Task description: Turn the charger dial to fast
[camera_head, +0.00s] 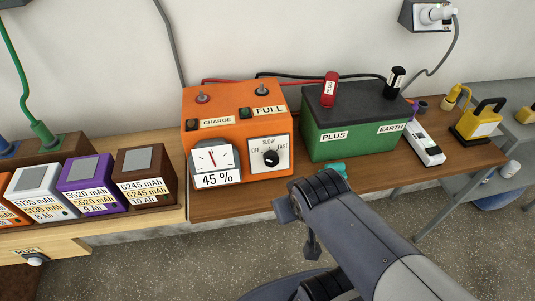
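The orange charger (236,100) stands on the wooden bench in the middle of the head view. Its black round dial (270,158) sits on a white plate at the lower right of its front, with SLOW above, OFF at left and FAST at right. The pointer's exact direction is too small to tell. A gauge (213,158) beside it carries a 45 % label. My arm comes up from the lower right and ends below and right of the dial, apart from it. My gripper's fingers cannot be made out clearly.
A green battery (352,118) stands right of the charger, with a red PLUS clamp (330,90) and a black clamp (395,83) on top. Several smaller batteries (145,178) line the left.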

